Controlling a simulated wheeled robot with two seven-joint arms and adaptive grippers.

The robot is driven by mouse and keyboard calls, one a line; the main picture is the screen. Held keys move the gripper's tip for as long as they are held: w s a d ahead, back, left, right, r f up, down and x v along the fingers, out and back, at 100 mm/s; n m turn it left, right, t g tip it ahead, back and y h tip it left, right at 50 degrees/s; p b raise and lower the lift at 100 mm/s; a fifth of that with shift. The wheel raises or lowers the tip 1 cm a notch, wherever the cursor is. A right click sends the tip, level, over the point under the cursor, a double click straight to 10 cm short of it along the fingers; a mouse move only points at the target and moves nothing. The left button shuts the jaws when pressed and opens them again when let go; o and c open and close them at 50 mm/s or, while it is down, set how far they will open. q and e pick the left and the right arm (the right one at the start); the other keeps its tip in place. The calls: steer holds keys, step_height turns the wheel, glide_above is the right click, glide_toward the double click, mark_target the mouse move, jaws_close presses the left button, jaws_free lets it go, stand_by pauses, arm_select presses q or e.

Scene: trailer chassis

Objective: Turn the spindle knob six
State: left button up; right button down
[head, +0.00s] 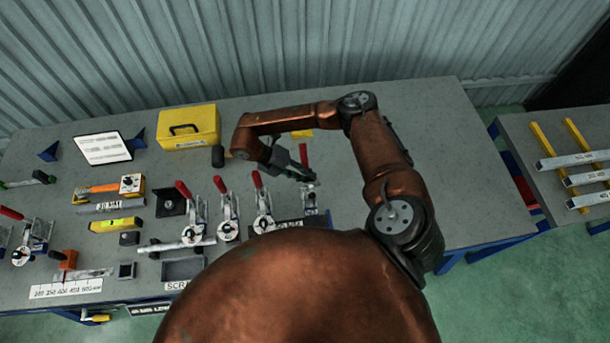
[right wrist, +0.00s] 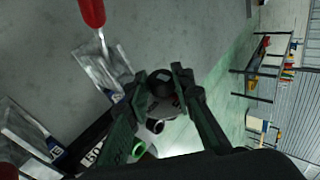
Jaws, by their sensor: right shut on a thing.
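My right gripper (head: 310,180) reaches over the bench to the rightmost toggle clamp in the head view. In the right wrist view my right gripper (right wrist: 159,75) has its two fingers on either side of a dark round spindle knob (right wrist: 161,86), shut on it. The knob's number cannot be read, and in the head view the knob is too small and covered to make out. A clamp with a red handle (right wrist: 93,12) stands to the left of the fingers in the wrist view. My left gripper is not in view.
Several red-handled toggle clamps (head: 228,222) stand in a row on the grey bench (head: 440,170). A yellow case (head: 188,128), a dark cylinder (head: 218,156) and an orange tool (head: 110,190) lie further left. The bench to the right of my arm is clear.

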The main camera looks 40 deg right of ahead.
steer(key=c, duration=1.7)
jaws_free()
steer(key=shift+o, duration=0.2)
steer(key=v, duration=1.2)
